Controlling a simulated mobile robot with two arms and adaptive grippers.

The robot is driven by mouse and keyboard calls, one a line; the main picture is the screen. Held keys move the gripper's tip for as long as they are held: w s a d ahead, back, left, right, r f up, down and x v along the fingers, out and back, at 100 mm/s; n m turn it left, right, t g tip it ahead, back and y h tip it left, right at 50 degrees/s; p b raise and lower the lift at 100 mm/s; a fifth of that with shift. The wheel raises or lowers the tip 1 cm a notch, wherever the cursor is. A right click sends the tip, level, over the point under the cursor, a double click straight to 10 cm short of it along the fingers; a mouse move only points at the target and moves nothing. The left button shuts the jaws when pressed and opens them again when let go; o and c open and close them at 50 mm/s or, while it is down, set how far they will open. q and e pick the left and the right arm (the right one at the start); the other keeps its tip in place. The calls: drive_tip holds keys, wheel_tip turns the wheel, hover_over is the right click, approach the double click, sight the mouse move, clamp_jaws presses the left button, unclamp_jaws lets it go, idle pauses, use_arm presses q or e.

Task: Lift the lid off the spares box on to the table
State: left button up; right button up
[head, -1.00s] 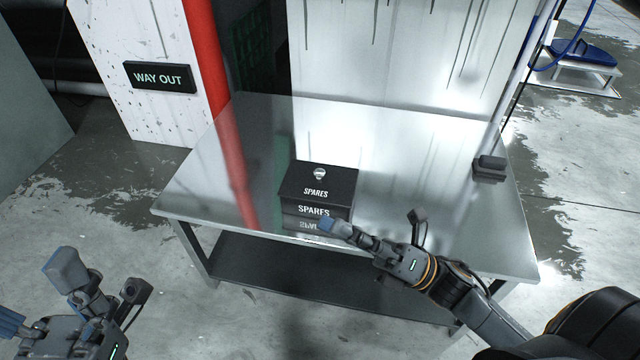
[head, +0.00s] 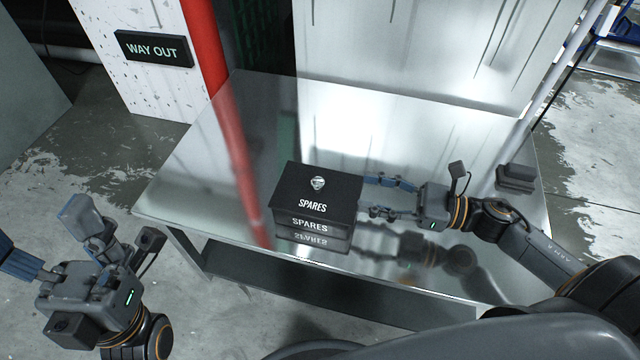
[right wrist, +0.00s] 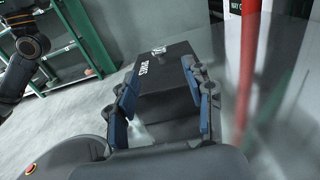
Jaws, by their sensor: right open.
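The black spares box (head: 292,224) stands on the shiny metal table (head: 185,190), near its front edge. Its black lid (head: 338,190), marked SPARES, is seated on top, with a small silvery knob (head: 318,183) in the middle. My right gripper (head: 372,195) is open at the box's right side, fingers pointing at it. In the right wrist view the lid (right wrist: 172,68) shows ahead, between the spread blue-padded fingers (right wrist: 158,92); whether they touch it is unclear. My left gripper (head: 45,232) is open and empty, off the table's left front.
A small dark block (head: 516,178) sits at the table's right end. A red post (head: 205,45) and a WAY OUT sign (head: 153,49) stand behind on the left. The table top left of the box is clear.

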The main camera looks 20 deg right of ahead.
sight(318, 181)
drive_tip(key=b+x, duration=0.1)
drive_tip(key=x, duration=1)
drive_tip(key=shift+s+r+b, duration=0.1)
drive_tip(key=shift+b, duration=0.2)
clamp_jaws()
